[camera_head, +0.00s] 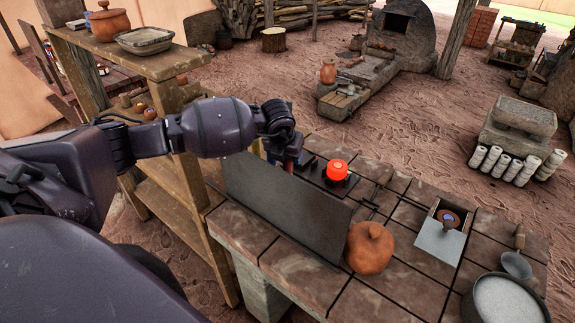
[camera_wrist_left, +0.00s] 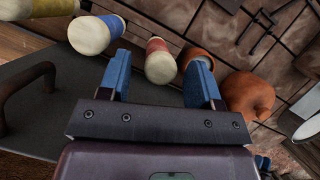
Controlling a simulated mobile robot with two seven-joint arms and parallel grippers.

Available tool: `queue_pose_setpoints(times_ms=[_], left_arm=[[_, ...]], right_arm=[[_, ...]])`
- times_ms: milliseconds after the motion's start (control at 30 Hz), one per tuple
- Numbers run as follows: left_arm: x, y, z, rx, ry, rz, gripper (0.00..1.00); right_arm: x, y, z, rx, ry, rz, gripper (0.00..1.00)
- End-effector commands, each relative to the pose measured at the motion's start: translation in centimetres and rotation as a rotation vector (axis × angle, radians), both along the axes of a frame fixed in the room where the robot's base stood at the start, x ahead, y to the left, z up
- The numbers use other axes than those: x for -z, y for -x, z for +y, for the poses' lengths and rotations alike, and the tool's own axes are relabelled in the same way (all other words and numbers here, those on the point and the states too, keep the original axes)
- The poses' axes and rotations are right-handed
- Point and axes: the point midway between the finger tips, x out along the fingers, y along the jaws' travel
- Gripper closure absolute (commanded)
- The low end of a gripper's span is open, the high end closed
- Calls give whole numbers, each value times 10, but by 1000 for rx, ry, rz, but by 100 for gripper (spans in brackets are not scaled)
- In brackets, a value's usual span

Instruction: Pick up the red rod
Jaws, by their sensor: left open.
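In the left wrist view the red rod (camera_wrist_left: 157,45) has a pale, rounded near end and appears between my gripper's two blue fingers. My left gripper (camera_wrist_left: 159,60) is open; no contact with the rod shows. A blue rod (camera_wrist_left: 103,28) and a yellow rod (camera_wrist_left: 48,9), also pale-ended, lie to its left. In the head view my left gripper (camera_head: 287,153) is low behind the grey upright panel (camera_head: 285,200), and the rods there are mostly hidden.
The grey panel stands on the tiled table close to my left gripper. A glowing red-orange piece (camera_head: 337,169) is just right of it. A round clay pot (camera_head: 370,249) stands in front. A wooden shelf (camera_head: 135,65) rises at left.

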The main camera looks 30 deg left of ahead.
Motion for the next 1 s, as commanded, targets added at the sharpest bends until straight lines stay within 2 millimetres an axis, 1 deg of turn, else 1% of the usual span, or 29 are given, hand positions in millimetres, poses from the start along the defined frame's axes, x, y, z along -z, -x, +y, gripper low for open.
queue_pose_setpoints(times_ms=[33,100,200,300,500,567,800,867,1000], left_arm=[[6,-2,1,-1,0,3,42],[14,-6,2,-1,2,2,42],[22,-9,3,-1,1,1,42],[25,-10,3,0,0,0,42],[25,-10,3,0,0,0,42],[25,-10,3,0,0,0,51],[25,-10,3,0,0,0,88],[25,-10,3,0,0,0,97],[25,-10,3,0,0,0,97]], right_arm=[[-2,1,0,1,-1,2,57],[-1,2,0,1,-2,5,57],[1,3,1,5,-4,10,57],[1,5,1,6,-6,13,57],[2,5,1,7,-7,14,57],[2,5,1,7,-7,14,57],[1,5,1,6,-6,12,57],[1,4,1,6,-6,11,57],[0,3,1,4,-5,8,57]])
